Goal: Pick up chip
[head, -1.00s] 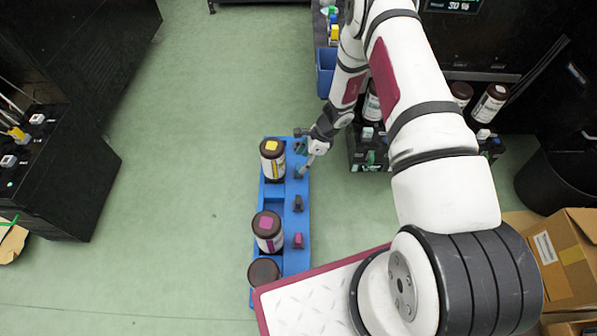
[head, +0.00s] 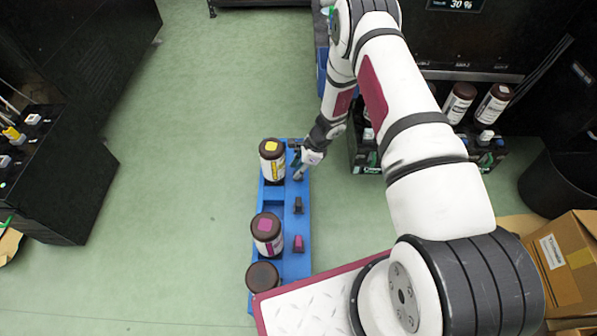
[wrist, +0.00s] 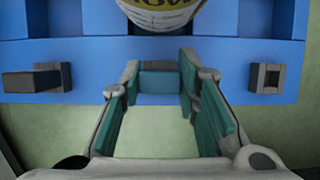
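The blue tray (head: 272,207) stands on the floor and bears brown bottles and small chips along its right side. A dark chip (head: 298,205) and a magenta chip (head: 298,243) stand in their holders. My gripper (head: 299,172) is at the tray's upper right, beside the yellow-labelled bottle (head: 272,160). In the wrist view my gripper (wrist: 160,84) is open, its teal fingers on either side of a blue-teal block (wrist: 160,83); I cannot tell if this is a chip or touches the fingers. A dark chip (wrist: 32,82) stands to the left; the right holder (wrist: 267,78) looks empty.
A magenta-labelled bottle (head: 266,234) and another brown bottle (head: 262,277) stand on the tray's left side. A black crate (head: 365,160) with bottles is to the right. Cardboard boxes (head: 570,262) are at lower right. The green floor (head: 180,190) left of the tray is clear.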

